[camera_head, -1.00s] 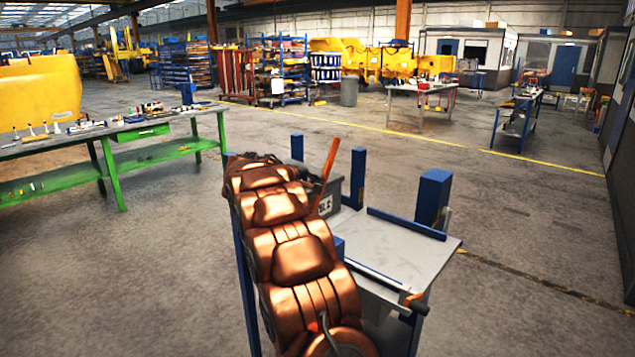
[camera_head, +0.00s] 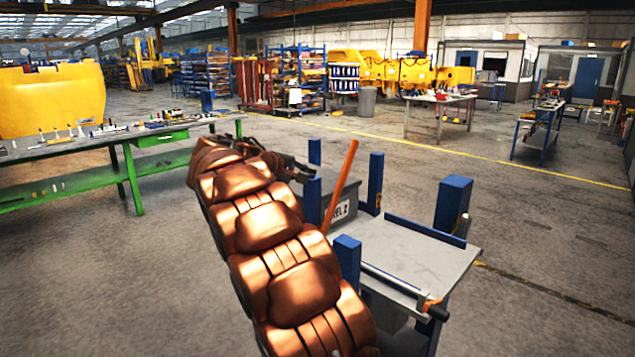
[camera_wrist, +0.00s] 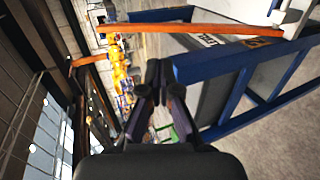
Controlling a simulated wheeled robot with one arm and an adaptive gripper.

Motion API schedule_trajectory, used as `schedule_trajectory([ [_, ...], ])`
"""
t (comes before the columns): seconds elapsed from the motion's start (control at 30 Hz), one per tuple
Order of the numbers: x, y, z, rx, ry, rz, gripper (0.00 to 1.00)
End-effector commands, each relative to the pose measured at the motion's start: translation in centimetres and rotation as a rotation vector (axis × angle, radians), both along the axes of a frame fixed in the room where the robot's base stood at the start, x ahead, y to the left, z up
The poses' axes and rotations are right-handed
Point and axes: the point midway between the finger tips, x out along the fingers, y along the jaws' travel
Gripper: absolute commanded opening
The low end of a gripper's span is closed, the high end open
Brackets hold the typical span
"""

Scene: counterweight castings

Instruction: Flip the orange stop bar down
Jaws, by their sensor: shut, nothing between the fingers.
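The orange stop bar (camera_head: 343,185) stands up steeply, its top leaning to the right, at the left side of the grey-topped station in the head view. In the wrist view the bar (camera_wrist: 195,29) runs across the top of the picture, one end near the blue frame (camera_wrist: 225,62). My gripper (camera_wrist: 155,75) is shut and empty in the wrist view. Its fingertips appear below the bar in that picture, near the end of a blue frame member. I see no clear contact with the bar.
A grey labelled box (camera_head: 318,200) stands behind the bar. A green workbench (camera_head: 125,165) is at the left. Open floor surrounds the station.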

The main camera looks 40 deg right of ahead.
Motion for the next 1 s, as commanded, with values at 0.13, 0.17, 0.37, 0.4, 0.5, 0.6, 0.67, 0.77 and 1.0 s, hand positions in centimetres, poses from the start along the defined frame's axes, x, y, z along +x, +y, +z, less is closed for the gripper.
schedule_trajectory([
  [0.13,-0.2,1.0,0.5,0.0,0.0,-0.002,0.0],
  [0.17,-0.2,1.1,0.6,0.0,0.0,-0.002,0.0],
  [0.37,-0.2,1.3,0.8,0.0,0.001,-0.002,0.0],
  [0.4,-0.2,1.3,0.8,0.0,0.0,-0.002,0.0],
  [0.5,-0.2,1.3,0.7,0.0,-0.001,-0.001,0.0],
  [0.6,-0.4,1.4,0.7,0.005,0.001,-0.002,0.0],
  [0.67,-0.8,1.6,0.4,0.019,0.003,-0.003,0.0],
  [0.77,-2.2,2.3,-0.1,0.06,0.006,-0.007,0.0],
  [1.0,-8.9,6.0,-3.9,0.255,0.034,-0.031,0.0],
])
